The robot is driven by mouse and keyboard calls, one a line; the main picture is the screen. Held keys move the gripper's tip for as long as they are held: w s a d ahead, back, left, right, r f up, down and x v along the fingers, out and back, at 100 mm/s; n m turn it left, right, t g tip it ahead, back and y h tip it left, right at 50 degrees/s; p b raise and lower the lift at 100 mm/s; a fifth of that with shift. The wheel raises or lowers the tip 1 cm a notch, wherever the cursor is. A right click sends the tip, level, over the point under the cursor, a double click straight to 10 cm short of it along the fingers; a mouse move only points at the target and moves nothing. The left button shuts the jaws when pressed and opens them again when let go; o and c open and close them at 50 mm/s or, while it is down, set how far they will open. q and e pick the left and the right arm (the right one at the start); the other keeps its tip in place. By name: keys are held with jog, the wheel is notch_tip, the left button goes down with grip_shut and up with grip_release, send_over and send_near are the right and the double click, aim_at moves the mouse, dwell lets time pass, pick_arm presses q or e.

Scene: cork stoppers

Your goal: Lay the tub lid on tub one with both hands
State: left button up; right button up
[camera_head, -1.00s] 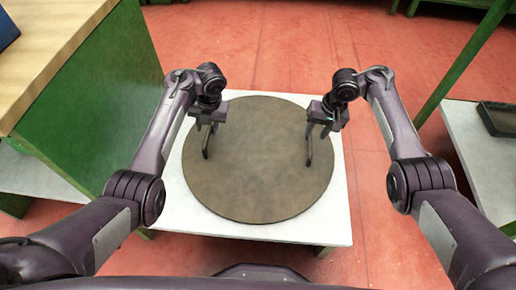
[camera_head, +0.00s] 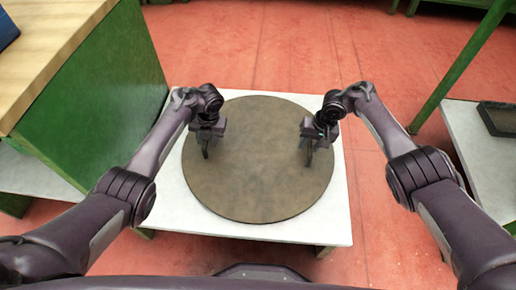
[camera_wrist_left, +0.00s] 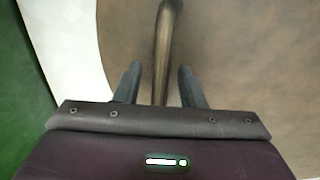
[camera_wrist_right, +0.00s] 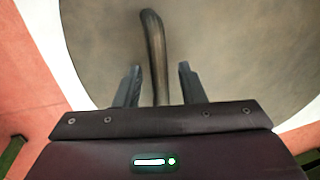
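The tub lid (camera_head: 257,185) is a large round brown disc in the head view, lying level above the white table. It has an upright bar handle near each side. My left gripper (camera_head: 205,148) is at the left handle; in the left wrist view the handle (camera_wrist_left: 163,60) runs between its two open fingers (camera_wrist_left: 157,85). My right gripper (camera_head: 308,150) is at the right handle; in the right wrist view the handle (camera_wrist_right: 155,50) stands between its open fingers (camera_wrist_right: 157,85). Gaps show on both sides of each handle. Tub one cannot be made out.
The white table (camera_head: 325,228) shows around the lid. A green cabinet with a wooden top (camera_head: 95,100) stands close on the left. A white shelf (camera_head: 475,150) with a dark tray (camera_head: 500,118) and a green post (camera_head: 460,65) are on the right. Red floor lies between.

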pick_arm(q)
grip_shut()
pick_arm(e)
grip_shut()
pick_arm(q)
jog(key=shift+r, duration=0.15)
pick_arm(e)
jog(key=shift+r, duration=0.15)
